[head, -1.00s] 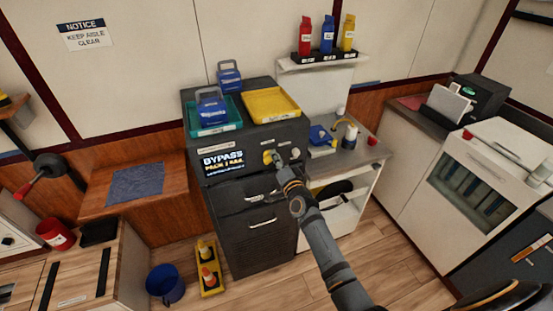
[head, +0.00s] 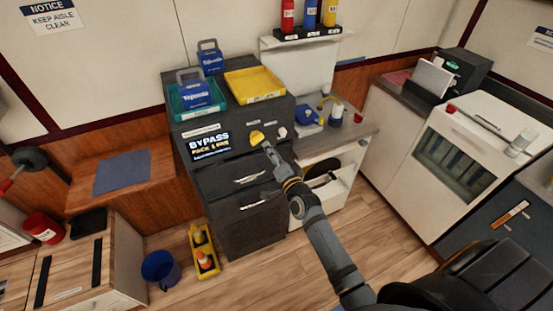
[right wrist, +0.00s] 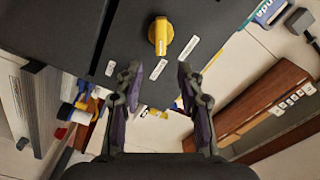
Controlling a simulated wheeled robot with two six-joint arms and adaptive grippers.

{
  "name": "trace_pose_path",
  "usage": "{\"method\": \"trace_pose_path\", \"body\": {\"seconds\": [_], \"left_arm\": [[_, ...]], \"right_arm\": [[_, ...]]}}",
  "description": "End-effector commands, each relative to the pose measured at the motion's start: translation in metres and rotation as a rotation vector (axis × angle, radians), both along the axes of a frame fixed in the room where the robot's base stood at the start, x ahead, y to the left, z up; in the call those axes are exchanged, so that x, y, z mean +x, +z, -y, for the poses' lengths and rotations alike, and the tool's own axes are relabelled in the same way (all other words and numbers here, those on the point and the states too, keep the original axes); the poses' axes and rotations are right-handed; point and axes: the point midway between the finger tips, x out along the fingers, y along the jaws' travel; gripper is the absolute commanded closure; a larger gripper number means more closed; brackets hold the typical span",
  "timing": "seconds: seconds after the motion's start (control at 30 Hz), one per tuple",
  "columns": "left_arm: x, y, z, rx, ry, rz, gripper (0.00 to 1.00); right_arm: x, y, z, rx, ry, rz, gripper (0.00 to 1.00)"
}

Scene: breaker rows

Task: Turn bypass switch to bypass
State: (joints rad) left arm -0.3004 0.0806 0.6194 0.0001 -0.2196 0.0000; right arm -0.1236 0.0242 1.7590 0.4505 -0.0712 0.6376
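The yellow switch knob (head: 257,138) is on the upper front of a black cabinet (head: 243,232), right of a lit panel (head: 208,145) reading "BYPASS". In the right wrist view the yellow knob (right wrist: 160,36) shows whole, its grip bar running up and down the picture. White labels sit around it; their text is too small to read. My right gripper (head: 267,149) is just below and right of the knob in the head view. In the right wrist view the right gripper (right wrist: 157,72) is open and empty, with a visible gap to the knob. My left gripper is out of view.
A white knob (head: 281,132) is right of the yellow one. A yellow tray (head: 262,96) and a teal tray (head: 189,114) lie on the cabinet top. Drawers with handles are below. A white side counter (head: 355,133) holds small items.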

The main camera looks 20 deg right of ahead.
Motion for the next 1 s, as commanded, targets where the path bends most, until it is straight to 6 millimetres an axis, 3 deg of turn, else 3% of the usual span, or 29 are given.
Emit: {"method": "trace_pose_path", "body": {"seconds": [0.1, 0.3, 0.83, 0.93, 1.0], "left_arm": [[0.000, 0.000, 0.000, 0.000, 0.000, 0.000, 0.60], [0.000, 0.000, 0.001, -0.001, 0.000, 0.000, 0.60], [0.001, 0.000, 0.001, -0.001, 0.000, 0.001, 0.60], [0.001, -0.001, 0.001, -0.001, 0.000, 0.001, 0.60], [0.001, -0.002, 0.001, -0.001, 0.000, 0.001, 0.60]], "right_arm": [[-0.026, -0.001, 0.001, -0.002, 0.001, -0.003, 0.62], [-0.047, 0.000, 0.002, 0.000, 0.000, 0.000, 0.62], [-0.048, -0.003, 0.002, -0.004, 0.000, -0.006, 0.62], [-0.050, -0.033, 0.003, -0.046, 0.001, -0.062, 0.62], [-0.056, -0.078, 0.004, -0.110, 0.008, -0.146, 0.62]]}}
